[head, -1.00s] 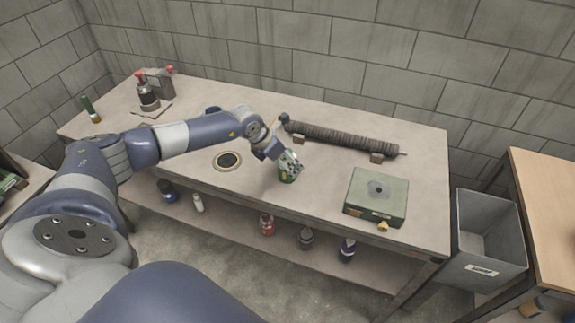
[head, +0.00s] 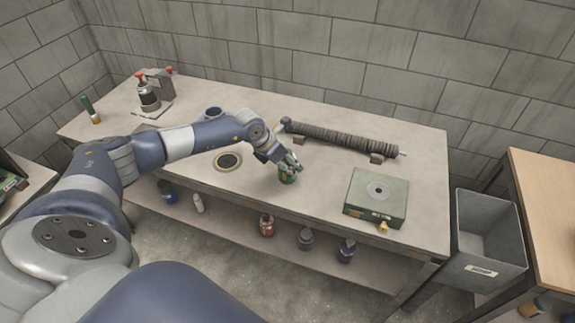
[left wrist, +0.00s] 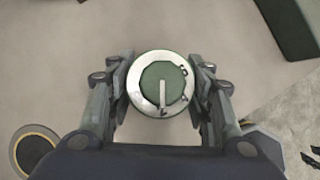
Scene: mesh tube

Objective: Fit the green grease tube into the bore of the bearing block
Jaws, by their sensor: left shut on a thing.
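The green grease tube (head: 288,178) is upright near the front edge of the middle of the bench. My left gripper (head: 290,165) is shut on it from above. In the left wrist view the tube's round end (left wrist: 162,84), green with a pale marked ring, sits between both fingers. I cannot tell whether its bottom touches the bench. The green bearing block (head: 372,207) lies to the right, apart from the gripper. Its round bore (head: 379,189) with a pale rim faces up. My right gripper is not in view.
A dark ribbed roller (head: 340,139) lies on supports behind. A flush ring with a dark centre (head: 228,161) is left of the tube. A grey bin (head: 490,240) hangs right. Bare bench separates tube and block.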

